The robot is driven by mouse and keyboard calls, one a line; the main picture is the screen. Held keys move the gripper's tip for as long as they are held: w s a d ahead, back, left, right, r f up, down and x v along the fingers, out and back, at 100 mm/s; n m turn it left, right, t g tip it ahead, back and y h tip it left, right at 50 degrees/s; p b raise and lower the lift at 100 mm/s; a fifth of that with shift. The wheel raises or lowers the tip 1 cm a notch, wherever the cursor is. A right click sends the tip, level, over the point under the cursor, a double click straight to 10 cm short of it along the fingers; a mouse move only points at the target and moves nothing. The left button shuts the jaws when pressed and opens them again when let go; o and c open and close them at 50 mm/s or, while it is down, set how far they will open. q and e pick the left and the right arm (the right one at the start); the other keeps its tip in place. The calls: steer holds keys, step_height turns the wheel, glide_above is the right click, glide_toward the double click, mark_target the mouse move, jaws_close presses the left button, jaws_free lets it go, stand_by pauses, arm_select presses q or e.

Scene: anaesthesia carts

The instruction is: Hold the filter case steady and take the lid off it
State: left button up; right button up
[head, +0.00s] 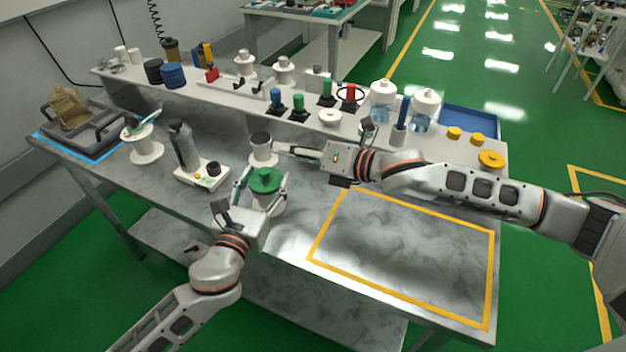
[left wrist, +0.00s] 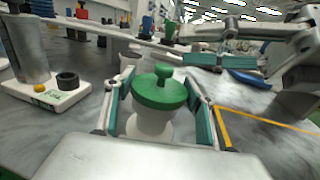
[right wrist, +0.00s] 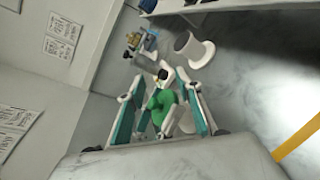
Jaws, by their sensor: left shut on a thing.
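The filter case (head: 268,206) is a white round body with a green knobbed lid (head: 266,181) seated on it. It stands upright near the table's front edge. My left gripper (head: 263,187) is shut on the case, one finger on each side; in the left wrist view the white body (left wrist: 149,125) shows below the green lid (left wrist: 160,90). My right gripper (head: 296,151) is up and to the right of the lid, pointing left, apart from it. In the right wrist view its fingers are spread, with the green lid (right wrist: 162,108) showing beyond and between them.
A white flanged cup (head: 262,148) stands just behind the case. A white scale (head: 202,176) with a grey bottle (head: 184,146) is to the left. A raised shelf (head: 232,88) with coloured items and jars runs along the back. The yellow-taped area (head: 405,262) at right is clear.

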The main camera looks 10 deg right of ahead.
mark_target(261, 169)
steer(key=s+d+n+y, duration=0.2)
steer(key=s+d+n, duration=0.1)
steer(key=s+n, duration=0.65)
steer(key=shift+n+g, duration=0.4)
steer(key=shift+n, duration=0.15)
steer(key=x, duration=1.2)
steer(key=shift+w+f, duration=0.3)
steer(key=shift+f, duration=0.1)
steer(key=shift+c, duration=0.4)
jaws_close()
steer(key=shift+r, duration=0.1)
